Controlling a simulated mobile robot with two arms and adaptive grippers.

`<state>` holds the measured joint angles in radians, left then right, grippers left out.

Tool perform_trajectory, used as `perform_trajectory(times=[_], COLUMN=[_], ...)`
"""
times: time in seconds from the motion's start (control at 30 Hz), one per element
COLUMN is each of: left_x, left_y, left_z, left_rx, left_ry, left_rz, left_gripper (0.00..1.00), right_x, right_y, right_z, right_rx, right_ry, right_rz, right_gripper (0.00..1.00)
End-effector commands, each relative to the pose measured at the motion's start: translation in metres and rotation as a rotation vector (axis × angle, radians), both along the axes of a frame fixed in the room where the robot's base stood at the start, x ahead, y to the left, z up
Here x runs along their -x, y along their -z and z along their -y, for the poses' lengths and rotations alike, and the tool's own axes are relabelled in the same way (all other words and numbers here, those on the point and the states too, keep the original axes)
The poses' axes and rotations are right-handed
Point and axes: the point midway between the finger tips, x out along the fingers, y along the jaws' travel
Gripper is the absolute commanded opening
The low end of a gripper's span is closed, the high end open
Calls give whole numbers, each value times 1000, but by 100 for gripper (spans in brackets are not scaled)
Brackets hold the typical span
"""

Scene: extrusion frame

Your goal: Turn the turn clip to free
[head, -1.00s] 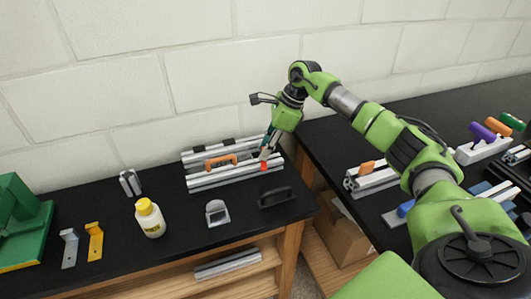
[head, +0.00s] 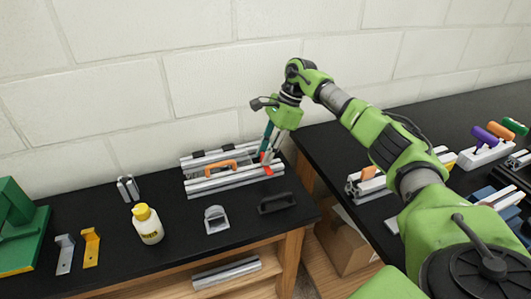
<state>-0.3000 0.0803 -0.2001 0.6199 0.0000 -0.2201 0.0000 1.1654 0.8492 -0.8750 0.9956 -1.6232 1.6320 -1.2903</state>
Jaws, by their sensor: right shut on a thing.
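A small red piece, which looks like the turn clip (head: 268,170), sits at the right end of the aluminium extrusion frame (head: 216,186) on the black table. My right gripper (head: 267,159) points down at it from above, with its fingers around the red piece and shut on it. The fingers partly hide the clip, so its exact angle is hard to tell. An orange handle (head: 220,165) lies across the middle of the frame. My left gripper is out of view.
A black handle (head: 276,203) and a grey bracket (head: 216,220) lie in front of the frame. A yellow-capped bottle (head: 147,225) and short profile pieces (head: 128,189) stand left. A second black table (head: 330,150) is at right; a block wall is behind.

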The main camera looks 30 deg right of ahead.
Motion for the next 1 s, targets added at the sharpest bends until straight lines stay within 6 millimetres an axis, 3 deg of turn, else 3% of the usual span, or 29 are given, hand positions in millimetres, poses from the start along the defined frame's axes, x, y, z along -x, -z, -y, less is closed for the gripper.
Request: perform_trajectory(times=[0.13,0.17,0.2,0.23,0.67,1.0], left_x=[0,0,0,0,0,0], left_y=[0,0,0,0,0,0], left_z=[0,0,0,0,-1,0], left_rx=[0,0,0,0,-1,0], left_ry=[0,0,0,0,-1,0], left_rz=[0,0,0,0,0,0], left_gripper=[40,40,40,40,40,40], right_x=[0,0,0,0,0,5], right_y=[-1,-1,-1,-1,-8,-71], right_z=[1,1,1,1,3,29], right_rx=[2,2,2,2,0,0], right_ry=[0,0,0,0,2,5], right_rz=[3,3,3,3,1,6], right_gripper=[2,29,39,40,40,40])
